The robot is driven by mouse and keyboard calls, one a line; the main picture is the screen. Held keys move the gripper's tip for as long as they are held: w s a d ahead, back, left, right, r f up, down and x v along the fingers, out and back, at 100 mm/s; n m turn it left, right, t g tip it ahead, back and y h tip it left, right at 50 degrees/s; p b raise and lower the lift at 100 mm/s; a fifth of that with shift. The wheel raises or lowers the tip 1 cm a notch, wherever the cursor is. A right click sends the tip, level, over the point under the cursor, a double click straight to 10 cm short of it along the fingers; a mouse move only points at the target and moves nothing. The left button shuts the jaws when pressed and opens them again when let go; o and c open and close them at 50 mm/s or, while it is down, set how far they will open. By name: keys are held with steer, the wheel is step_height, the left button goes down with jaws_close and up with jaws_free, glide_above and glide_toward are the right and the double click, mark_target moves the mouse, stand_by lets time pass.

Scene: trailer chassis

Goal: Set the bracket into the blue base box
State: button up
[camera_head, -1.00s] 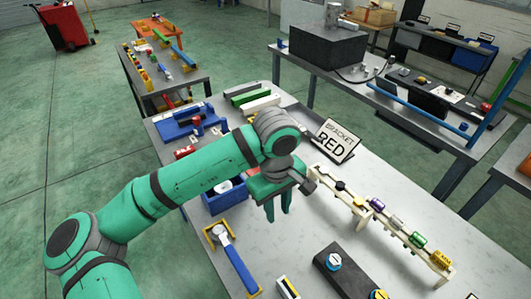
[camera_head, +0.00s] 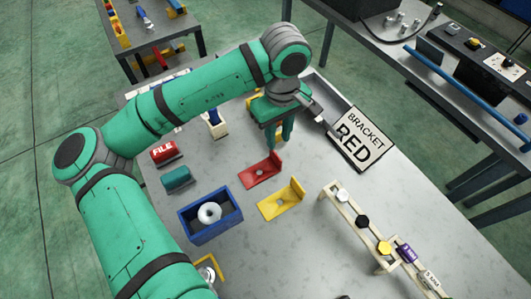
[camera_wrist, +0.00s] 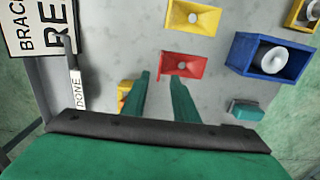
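The red bracket (camera_head: 262,171), an L-shaped piece with a hole in its base, lies on the grey table; it also shows in the wrist view (camera_wrist: 184,67). A yellow bracket (camera_head: 282,201) of like shape lies beside it. The blue base box (camera_head: 210,229) is open-topped, holds a white ring-like part (camera_head: 209,213), and stands left of the brackets; the wrist view shows it at right (camera_wrist: 240,52). My gripper (camera_head: 279,143) is above the table beyond the red bracket. Its fingers (camera_wrist: 158,77) are apart with nothing between them.
A sign reading "BRACKET RED" (camera_head: 360,136) stands right of my gripper. A tray marked "DONE" (camera_wrist: 78,90) lies beside it. A red "FILE" block (camera_head: 164,152) and a teal block (camera_head: 176,179) sit left. A cream rack (camera_head: 352,225) with coloured pieces stands right.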

mark_target(276, 154)
step_height(276, 154, down, 5)
steer(key=shift+w+a+f, duration=0.1)
steer(key=shift+a+f, duration=0.05)
steer(key=shift+f, duration=2.5)
jaws_close()
